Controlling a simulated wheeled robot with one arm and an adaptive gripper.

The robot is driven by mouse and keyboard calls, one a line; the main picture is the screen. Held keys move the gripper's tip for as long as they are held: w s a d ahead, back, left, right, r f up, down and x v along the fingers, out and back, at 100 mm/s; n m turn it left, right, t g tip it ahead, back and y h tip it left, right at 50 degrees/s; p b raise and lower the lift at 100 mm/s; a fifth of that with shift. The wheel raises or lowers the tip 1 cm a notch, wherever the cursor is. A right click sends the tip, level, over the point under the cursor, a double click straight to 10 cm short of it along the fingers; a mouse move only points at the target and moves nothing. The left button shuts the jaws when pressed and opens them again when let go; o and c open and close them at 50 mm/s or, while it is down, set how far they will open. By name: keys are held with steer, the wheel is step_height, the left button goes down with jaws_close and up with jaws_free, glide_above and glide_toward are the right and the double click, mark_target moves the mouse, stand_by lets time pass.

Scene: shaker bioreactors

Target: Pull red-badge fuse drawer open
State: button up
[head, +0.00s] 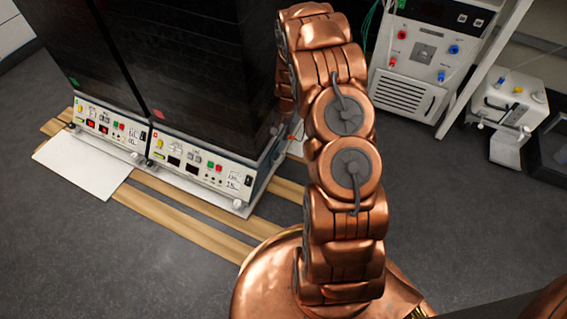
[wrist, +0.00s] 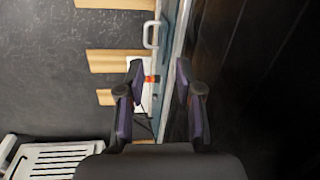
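In the wrist view, my gripper (wrist: 160,78) has its two dark fingers apart, with a clear gap between the tips. A small red-orange mark (wrist: 151,79) shows beside the inner side of the left fingertip, on the side of the shaker unit. It may be the red badge. The fuse drawer's outline is too small and partly hidden to make out. In the head view, a tiny orange-red spot (head: 291,137) shows on the right side of the right shaker unit (head: 202,170), just left of my arm. My gripper is hidden there behind my arm.
A pale handle (wrist: 150,35) stands out beyond the fingertips. The dark cabinet wall (wrist: 265,85) fills the wrist view's right. Wooden strips (head: 190,222) lie on the grey floor. A white power unit (head: 415,70) and a small white device (head: 508,98) stand at the right.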

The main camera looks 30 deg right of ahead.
steer(key=shift+m, duration=0.6)
steer(key=f+b, duration=0.2)
steer(key=f, duration=0.4)
steer(key=w+d+f+b, duration=0.1)
steer(key=f+b, duration=0.1)
steer(key=f, duration=0.4)
steer(key=d+f+b, duration=0.1)
steer(key=f+b, duration=0.1)
steer(key=f, duration=0.4)
steer(key=shift+w+d+f, duration=0.2)
steer(key=shift+f, duration=0.15)
jaws_close()
